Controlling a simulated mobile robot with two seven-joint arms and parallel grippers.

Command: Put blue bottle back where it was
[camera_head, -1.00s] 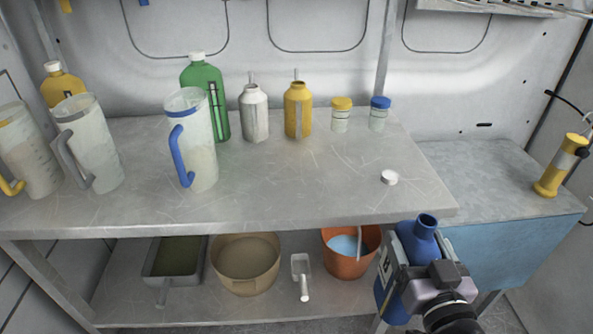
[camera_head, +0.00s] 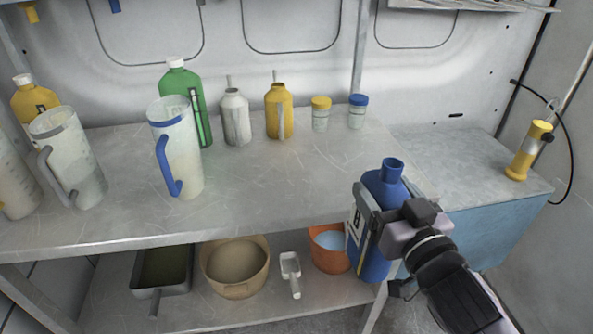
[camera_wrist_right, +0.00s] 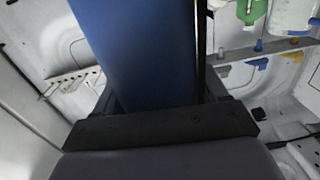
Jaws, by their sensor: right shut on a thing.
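The blue bottle (camera_head: 376,243) is upright with its neck open and no cap on it. My right gripper (camera_head: 372,215) is shut on its body and holds it at the front right edge of the metal table (camera_head: 280,195). The bottle hides part of the table edge and of the orange bucket. In the right wrist view the blue bottle (camera_wrist_right: 140,50) fills the space between the fingers. The white cap seen earlier on the table is hidden now, behind the bottle or gripper. My left gripper is not in view.
A green bottle (camera_head: 184,92), white bottle (camera_head: 236,118), yellow bottle (camera_head: 279,112) and two small jars (camera_head: 320,115) stand along the back. A clear jug with a blue handle (camera_head: 178,150) stands in front of the green bottle. The right middle of the tabletop is clear.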

